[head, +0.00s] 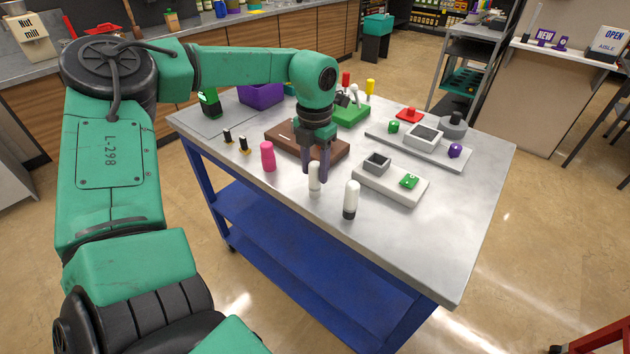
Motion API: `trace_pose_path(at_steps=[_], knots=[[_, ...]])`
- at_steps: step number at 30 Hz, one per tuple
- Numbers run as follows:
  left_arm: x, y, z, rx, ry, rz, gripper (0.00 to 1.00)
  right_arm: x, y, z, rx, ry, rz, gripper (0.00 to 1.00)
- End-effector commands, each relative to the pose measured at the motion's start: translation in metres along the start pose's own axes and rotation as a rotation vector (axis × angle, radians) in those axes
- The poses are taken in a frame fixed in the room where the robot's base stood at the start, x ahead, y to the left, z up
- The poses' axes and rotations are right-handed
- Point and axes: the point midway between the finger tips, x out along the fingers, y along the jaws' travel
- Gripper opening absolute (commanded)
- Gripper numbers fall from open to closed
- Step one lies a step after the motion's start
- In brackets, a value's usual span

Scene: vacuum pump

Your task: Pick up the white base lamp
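A white lamp with a pale base (314,178) stands upright near the table's front edge. A second white lamp with a black base (350,199) stands to its right, closer to the edge. My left gripper (316,178) points straight down at the pale-based lamp. Its dark fingers are apart, one on each side of the lamp's upper part. I cannot tell whether they touch it. The lamp's foot appears to be on the tabletop. My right gripper is not in view.
The grey table (440,260) also holds a pink cylinder (268,156), a brown block (290,140) behind the gripper, a light grey plate (390,184) with small parts, a longer grey plate (440,152) and a purple bin (260,94). The table's front right is clear.

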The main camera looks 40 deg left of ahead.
Motion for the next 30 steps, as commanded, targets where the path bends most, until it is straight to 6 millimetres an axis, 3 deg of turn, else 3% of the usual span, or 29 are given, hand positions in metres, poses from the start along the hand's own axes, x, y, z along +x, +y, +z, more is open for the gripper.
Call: trace_pose_path(at_steps=[1, 3, 30], knots=[[-0.0002, 0.0000, 0.0001, 0.000, 0.000, 0.000, 0.26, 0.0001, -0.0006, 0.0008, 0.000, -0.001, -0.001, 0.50], [-0.0003, 0.0001, 0.0001, 0.000, 0.000, 0.000, 0.00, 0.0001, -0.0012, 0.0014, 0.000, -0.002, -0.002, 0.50], [-0.0007, 0.0000, 0.0001, 0.000, 0.000, 0.000, 0.00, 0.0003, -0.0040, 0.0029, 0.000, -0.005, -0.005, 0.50]])
